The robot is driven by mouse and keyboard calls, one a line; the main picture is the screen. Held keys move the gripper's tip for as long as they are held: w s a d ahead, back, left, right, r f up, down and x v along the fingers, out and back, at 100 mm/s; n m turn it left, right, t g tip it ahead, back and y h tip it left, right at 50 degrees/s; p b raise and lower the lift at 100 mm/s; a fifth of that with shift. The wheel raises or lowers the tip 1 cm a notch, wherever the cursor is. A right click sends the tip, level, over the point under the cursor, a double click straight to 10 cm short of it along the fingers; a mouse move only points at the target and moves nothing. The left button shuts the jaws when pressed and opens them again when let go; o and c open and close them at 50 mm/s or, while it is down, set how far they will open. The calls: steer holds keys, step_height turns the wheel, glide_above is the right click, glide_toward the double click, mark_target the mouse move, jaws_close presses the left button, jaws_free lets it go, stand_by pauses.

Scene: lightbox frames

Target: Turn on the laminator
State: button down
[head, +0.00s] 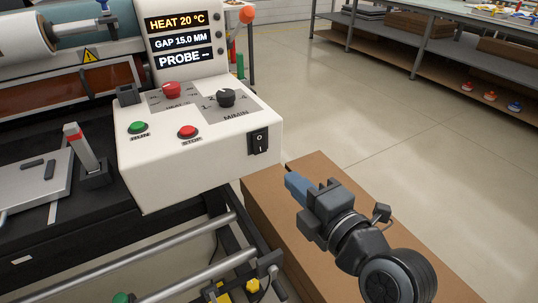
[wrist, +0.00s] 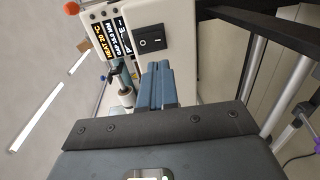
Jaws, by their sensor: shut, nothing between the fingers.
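The laminator's white control box (head: 190,170) fills the middle left of the head view. It carries a black rocker switch (head: 258,141) marked I and O on its right face, a green button (head: 138,127), a red button (head: 188,131), a red knob (head: 171,90) and a black knob (head: 226,97). The display (head: 178,40) reads HEAT 20 °C, GAP 15.0 MM and PROBE. My gripper (head: 290,182) is shut and empty, right of and below the switch and apart from it. In the wrist view the switch (wrist: 151,39) lies just beyond the blue fingers (wrist: 158,70).
A brown cardboard box (head: 330,255) stands under my arm. Metal rollers (head: 150,280) run below the control box. A lever with a red band (head: 80,150) stands at left. A shelf unit (head: 440,50) stands at the back right. The floor between is clear.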

mark_target(262, 151)
steer(key=p+x, duration=0.1)
steer(key=x, duration=0.9)
steer(key=shift+a, duration=0.1)
steer(key=shift+f, duration=0.1)
steer(key=shift+w+a+f+b, duration=0.1)
steer(key=shift+w+f+b, duration=0.15)
steer(key=shift+b, duration=0.6)
steer(key=shift+r, duration=0.25)
